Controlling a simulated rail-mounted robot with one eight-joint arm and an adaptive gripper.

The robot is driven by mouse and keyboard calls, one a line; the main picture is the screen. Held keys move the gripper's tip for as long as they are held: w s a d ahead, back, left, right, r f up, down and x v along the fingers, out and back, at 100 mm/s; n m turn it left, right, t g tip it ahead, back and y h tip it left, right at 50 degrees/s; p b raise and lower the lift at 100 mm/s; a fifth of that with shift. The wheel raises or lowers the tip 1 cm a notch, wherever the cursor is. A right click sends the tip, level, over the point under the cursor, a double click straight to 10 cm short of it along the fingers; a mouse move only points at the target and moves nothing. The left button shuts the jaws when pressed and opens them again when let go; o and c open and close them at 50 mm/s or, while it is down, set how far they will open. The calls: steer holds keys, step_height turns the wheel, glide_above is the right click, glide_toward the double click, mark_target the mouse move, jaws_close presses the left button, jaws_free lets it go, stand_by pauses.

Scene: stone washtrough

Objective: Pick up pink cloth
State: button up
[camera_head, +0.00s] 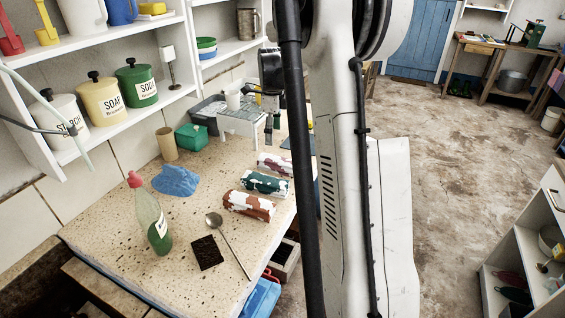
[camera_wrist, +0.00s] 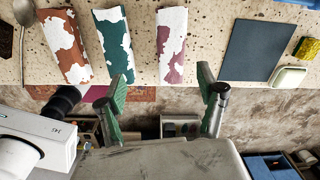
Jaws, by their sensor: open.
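The pink cloth is a mauve-pink and white patchy roll (camera_wrist: 172,45) on the speckled stone top in the wrist view. In the head view the pink cloth (camera_head: 273,164) lies behind the teal roll, its right end hidden by my arm. My gripper (camera_wrist: 166,94) is open and empty, its two green-padded fingers spread wide. In the wrist view the cloth lies above the fingertips in the picture, within the sideways span between them, and none of it is between the pads. In the head view my gripper (camera_head: 272,128) points down near the far part of the top.
A teal-white roll (camera_head: 264,183) and a brown-white roll (camera_head: 249,205) lie nearer. A dark blue mat (camera_wrist: 257,50), a soap dish (camera_wrist: 289,77) and a sponge (camera_wrist: 307,47) lie right in the wrist view. A white rack (camera_head: 242,122) stands by my gripper. A bottle (camera_head: 150,220) stands left.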

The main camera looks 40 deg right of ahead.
mark_target(279, 160)
steer(key=shift+m, duration=0.8)
steer(key=d+f, duration=0.1)
steer(key=f, duration=0.2)
steer(key=d+f, duration=0.1)
steer(key=f, duration=0.3)
steer(key=d+f, duration=0.1)
steer(key=f, duration=0.2)
steer(key=shift+s+f, duration=0.1)
steer(key=shift+f, duration=0.05)
steer(key=shift+w+f+b, duration=0.2)
steer(key=shift+f+b, duration=0.2)
steer(key=shift+f, duration=2.1)
steer(key=c, duration=1.4)
